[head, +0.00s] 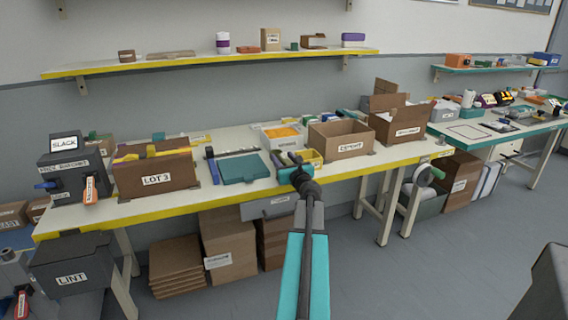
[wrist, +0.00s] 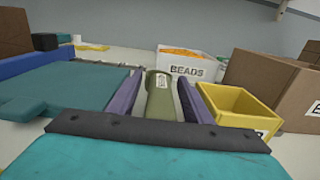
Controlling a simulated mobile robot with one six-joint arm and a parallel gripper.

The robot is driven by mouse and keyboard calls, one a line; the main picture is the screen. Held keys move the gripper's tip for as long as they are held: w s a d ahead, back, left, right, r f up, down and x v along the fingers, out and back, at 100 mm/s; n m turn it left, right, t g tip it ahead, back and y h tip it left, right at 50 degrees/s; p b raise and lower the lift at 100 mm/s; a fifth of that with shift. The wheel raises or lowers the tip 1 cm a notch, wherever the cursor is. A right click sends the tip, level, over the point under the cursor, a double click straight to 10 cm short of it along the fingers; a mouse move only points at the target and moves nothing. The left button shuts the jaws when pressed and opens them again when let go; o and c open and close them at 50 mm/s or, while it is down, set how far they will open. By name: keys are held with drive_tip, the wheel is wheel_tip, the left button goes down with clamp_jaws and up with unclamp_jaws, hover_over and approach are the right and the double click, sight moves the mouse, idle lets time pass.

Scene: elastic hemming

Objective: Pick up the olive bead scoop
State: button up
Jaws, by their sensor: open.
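The olive bead scoop (wrist: 160,98) shows in the wrist view, between the two purple-grey fingers of my gripper (wrist: 160,100). It has a rounded top end and a small white label. The fingers are open on its left and right sides, and I cannot tell whether either touches it. In the head view my gripper (head: 288,160) is over the front part of the yellow-edged bench, and the scoop cannot be made out there. The scoop's lower part is hidden by my gripper's body in the wrist view.
A yellow bin (wrist: 238,104) stands close on the right, beside a cardboard box (head: 341,139). A white BEADS box (wrist: 188,66) with orange contents is behind. A teal flat piece (head: 243,168) lies close on the left. The LOT 3 box (head: 156,176) is farther left.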

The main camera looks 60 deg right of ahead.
sight(283, 156)
clamp_jaws()
drive_tip(key=shift+r, duration=0.15)
drive_tip(key=shift+r, duration=0.9)
drive_tip(key=shift+a+r+p, duration=0.1)
drive_tip(key=shift+r+p, duration=0.25)
drive_tip(key=shift+r, duration=0.55)
drive_tip(key=b+v, duration=0.9)
drive_tip(key=v, duration=0.4)
drive_tip(key=shift+a+r, duration=0.3)
drive_tip(key=shift+a, duration=0.15)
drive_tip(key=b, duration=0.4)
drive_tip(key=shift+s+a, duration=0.2)
drive_tip(key=shift+a, duration=0.05)
